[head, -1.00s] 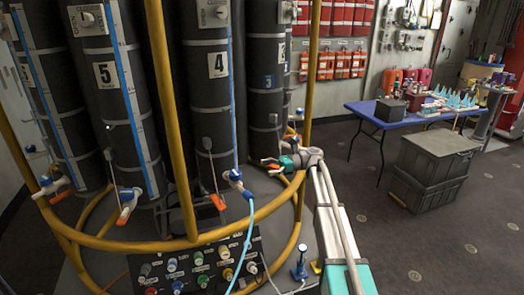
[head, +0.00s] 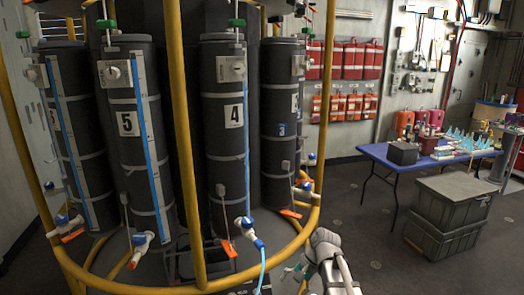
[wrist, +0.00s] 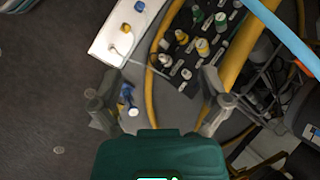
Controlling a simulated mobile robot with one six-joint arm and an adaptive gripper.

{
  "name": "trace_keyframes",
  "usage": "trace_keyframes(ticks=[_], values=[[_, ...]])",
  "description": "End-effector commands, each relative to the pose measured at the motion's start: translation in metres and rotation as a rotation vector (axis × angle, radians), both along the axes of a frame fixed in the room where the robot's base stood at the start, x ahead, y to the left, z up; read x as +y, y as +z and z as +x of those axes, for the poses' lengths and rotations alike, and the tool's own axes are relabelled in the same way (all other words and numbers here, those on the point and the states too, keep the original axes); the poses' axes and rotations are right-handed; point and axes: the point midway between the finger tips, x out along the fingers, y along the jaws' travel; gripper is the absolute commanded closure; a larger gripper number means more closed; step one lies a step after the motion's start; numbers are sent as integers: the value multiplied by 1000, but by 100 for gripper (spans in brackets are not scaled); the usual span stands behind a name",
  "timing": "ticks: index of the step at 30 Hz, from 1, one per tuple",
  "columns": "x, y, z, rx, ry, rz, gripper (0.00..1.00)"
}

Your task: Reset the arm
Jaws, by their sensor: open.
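My gripper (wrist: 160,100) is open and empty in the wrist view, its two grey fingers spread wide over the floor and a fittings panel. In the head view my arm (head: 328,262) rises from the bottom edge, right of centre. My gripper's fingers (head: 298,270) show there near the yellow rail, pointing left. I cannot tell from the head view whether they touch the rail.
Black numbered cylinders (head: 138,185) stand inside a yellow tubular rail (head: 190,150). A light blue hose (head: 263,270) hangs in front. The wrist view shows a black valve panel (wrist: 185,60).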

Motion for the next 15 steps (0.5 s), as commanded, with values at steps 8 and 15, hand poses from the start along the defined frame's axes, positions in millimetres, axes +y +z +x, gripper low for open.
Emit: trace_keyframes(ticks=[8,15], values=[[-46,-11,-68,-179,306,-307,4],[-71,-11,-91,-232,478,-457,4]])
